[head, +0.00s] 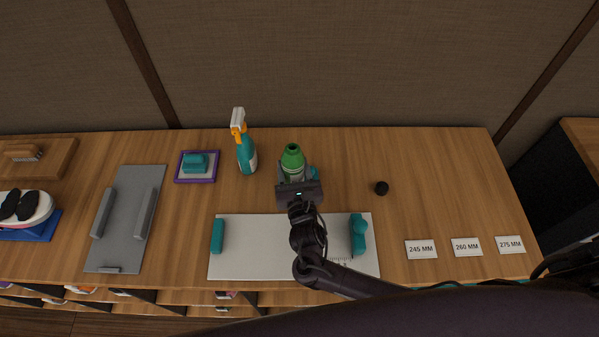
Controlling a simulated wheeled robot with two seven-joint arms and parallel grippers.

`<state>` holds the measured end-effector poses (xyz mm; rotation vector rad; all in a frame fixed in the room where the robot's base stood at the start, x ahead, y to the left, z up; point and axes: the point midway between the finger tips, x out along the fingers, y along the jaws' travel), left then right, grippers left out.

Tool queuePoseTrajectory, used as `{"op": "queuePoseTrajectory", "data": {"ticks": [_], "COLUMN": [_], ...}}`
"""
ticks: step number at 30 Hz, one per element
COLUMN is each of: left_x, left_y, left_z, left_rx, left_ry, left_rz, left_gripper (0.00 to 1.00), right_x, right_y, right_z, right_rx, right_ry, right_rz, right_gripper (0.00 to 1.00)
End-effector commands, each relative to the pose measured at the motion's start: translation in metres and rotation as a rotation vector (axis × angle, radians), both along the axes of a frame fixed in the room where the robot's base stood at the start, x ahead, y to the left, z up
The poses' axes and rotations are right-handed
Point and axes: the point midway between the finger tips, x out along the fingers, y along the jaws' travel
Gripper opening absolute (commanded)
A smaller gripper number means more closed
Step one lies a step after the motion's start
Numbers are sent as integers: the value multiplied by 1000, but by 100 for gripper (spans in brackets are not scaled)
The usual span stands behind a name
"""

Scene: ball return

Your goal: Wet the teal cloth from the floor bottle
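A green-capped bottle (292,158) with a pale label stands upright at the middle of the bench, likely the floor bottle; its label is too small to read. My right gripper (298,183) is right in front of it, hiding its lower part. A folded teal piece, likely the teal cloth (194,163), lies on a purple-edged tray (181,179) to the left. My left gripper is not in view.
A teal spray bottle (246,153) with a white and orange head stands between the tray and the green bottle. A white board (258,262) with teal blocks lies in front, under my arm. A grey board (122,238) lies left.

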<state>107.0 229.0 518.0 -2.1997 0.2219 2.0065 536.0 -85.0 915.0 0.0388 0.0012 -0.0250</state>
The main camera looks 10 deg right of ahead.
Motion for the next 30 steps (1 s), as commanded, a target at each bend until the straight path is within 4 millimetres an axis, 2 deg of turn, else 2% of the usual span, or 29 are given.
{"op": "queuePoseTrajectory", "data": {"ticks": [18,30], "left_x": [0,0], "left_y": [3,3], "left_z": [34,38], "left_rx": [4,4], "left_ry": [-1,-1], "left_rz": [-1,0], "left_gripper": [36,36], "right_x": [11,14], "right_y": [57,66], "right_z": [0,-1], "right_rx": [-3,-1], "right_ry": [-5,-4], "right_rz": [105,129], "right_gripper": [18,18]}}
